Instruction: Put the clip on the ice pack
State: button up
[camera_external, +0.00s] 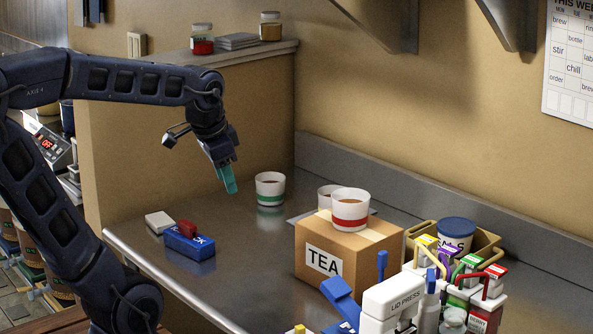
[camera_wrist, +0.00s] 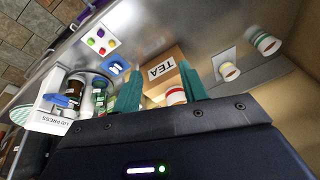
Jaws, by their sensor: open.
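The blue ice pack (camera_external: 195,246) lies on the steel counter, left of the middle in the external view, with part of its white lettering showing.
A white block (camera_external: 160,222) lies beside the pack. A green-banded cup (camera_external: 270,189) stands right of my gripper. A TEA box (camera_external: 371,261) carries a red-banded cup (camera_external: 350,207). A lid press (camera_external: 392,297) and a filled caddy (camera_external: 421,231) crowd the right. Bare counter lies between pack and box.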

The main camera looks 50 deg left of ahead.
jog(key=s+d+n, duration=0.3)
jog(key=s+d, duration=0.1)
jog(key=s, duration=0.1)
jog(key=shift+s+n+t+h, duration=0.2)
jog(key=shift+n+t+h, duration=0.1)
jog(key=shift+t+h, duration=0.1)
dwell(0.9)
